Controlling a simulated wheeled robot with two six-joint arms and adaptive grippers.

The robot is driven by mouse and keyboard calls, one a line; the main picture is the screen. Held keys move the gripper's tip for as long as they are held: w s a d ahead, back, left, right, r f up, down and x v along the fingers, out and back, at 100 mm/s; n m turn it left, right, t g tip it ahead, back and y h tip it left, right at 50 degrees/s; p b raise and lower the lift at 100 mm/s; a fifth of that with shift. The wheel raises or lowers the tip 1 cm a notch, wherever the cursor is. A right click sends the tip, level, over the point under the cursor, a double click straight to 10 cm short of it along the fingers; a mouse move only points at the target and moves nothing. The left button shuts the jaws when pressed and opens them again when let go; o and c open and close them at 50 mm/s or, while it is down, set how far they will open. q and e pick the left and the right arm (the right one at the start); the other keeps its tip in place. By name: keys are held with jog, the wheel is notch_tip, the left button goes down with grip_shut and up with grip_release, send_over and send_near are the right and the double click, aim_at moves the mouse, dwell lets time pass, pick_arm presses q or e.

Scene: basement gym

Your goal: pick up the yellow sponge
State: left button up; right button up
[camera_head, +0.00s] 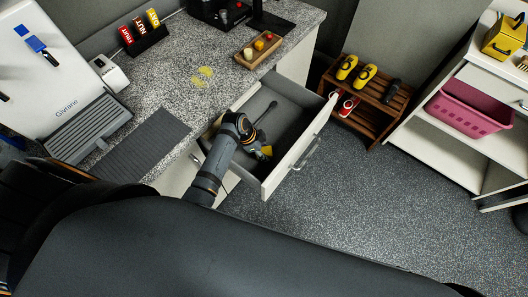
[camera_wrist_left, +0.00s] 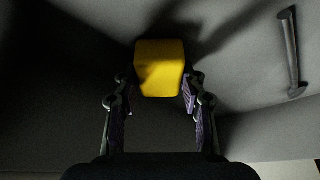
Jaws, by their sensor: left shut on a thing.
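The yellow sponge (camera_wrist_left: 160,68) is a rounded yellow block between the two fingers of my left gripper (camera_wrist_left: 159,95) in the left wrist view. The fingers touch its sides. In the head view, a small yellow part of the sponge (camera_head: 266,151) shows beside my left gripper (camera_head: 258,150), inside the open drawer (camera_head: 290,172). My arm hides most of the sponge there. I cannot tell if it still rests on the drawer floor. My right gripper is not in view.
A dark long-handled tool (camera_head: 264,114) lies in the drawer, and a dark handle-like bar shows in the wrist view (camera_wrist_left: 289,50). The speckled counter (camera_head: 215,45) is left of the drawer. A wooden shoe rack (camera_head: 384,100) and a pink basket (camera_head: 470,112) stand right. The floor between is clear.

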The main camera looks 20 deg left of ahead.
aim_at(263, 151)
pick_arm(q)
notch_tip(263, 151, up, 10)
jog(key=shift+o, duration=1.3)
jog(key=c, duration=0.4)
